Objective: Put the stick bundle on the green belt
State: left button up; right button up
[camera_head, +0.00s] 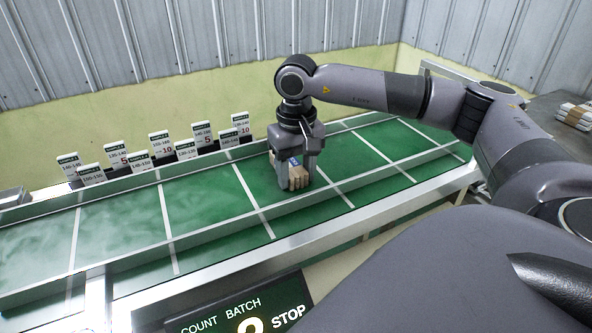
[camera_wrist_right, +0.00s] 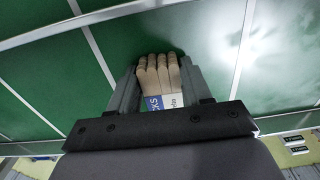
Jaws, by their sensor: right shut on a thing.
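The stick bundle (camera_head: 298,177) is several light wooden sticks in a blue and white wrapper. My right gripper (camera_head: 293,173) is shut on it, at the green belt (camera_head: 232,205). In the right wrist view the bundle (camera_wrist_right: 160,75) sits between both fingers of the gripper (camera_wrist_right: 158,85), its stick ends pointing away from the palm, over the green surface (camera_wrist_right: 200,32). Whether the bundle touches the belt is hard to tell. My left gripper does not show.
White dividing strips (camera_head: 252,200) cross the belt, and a metal rail (camera_head: 215,227) runs along it. Number cards (camera_head: 160,145) stand along the back edge. Another bundle stack (camera_head: 574,114) lies on a dark surface at right. A counter display (camera_head: 245,310) is in front.

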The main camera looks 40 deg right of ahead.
jog(key=o, duration=1.1)
notch_tip(320, 180, up, 12)
jog(key=shift+r, duration=0.1)
